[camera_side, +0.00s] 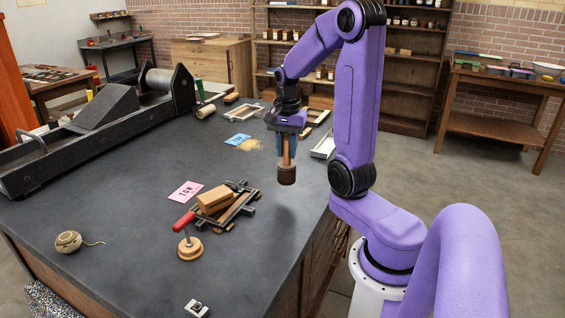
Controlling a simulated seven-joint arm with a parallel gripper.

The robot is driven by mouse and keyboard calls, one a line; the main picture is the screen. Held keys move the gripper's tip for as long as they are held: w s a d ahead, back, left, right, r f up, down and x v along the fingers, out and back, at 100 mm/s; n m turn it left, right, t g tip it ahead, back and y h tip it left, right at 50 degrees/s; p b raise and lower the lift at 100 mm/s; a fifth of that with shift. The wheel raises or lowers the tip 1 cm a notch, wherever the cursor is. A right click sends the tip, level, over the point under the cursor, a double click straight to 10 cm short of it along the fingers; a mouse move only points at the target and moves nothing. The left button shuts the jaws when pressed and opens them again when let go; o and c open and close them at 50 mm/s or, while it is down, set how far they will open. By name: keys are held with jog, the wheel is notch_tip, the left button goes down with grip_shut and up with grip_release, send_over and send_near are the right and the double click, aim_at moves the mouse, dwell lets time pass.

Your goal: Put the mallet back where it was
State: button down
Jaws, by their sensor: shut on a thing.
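The mallet (287,174) has a pale wooden handle and a dark brown round head. It hangs head down from my gripper (286,148), upright and clear of the dark table (120,225). My gripper points down and is shut on the handle. A soft shadow lies on the table below the mallet. The mallet is over the right part of the table, near its right edge. No marked place for the mallet can be made out.
Left of the mallet is a dark metal frame (236,208) with wooden blocks (214,200), a red-handled tool (184,221) and a round wooden piece (190,248). A pink card (186,192), blue card (237,140) and twine ball (68,241) lie around. A long press (110,115) fills the left side.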

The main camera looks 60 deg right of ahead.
aim_at(282, 162)
jog(key=shift+w+d+f, duration=0.3)
jog(key=shift+w+f, duration=0.2)
jog(key=shift+f, duration=0.2)
jog(key=shift+w+d+f, duration=0.3)
jog(key=shift+w+f, duration=0.2)
jog(key=shift+f, duration=1.6)
jog(key=shift+f, duration=0.2)
jog(key=c, duration=0.9)
grip_release()
jog(key=shift+r, duration=0.1)
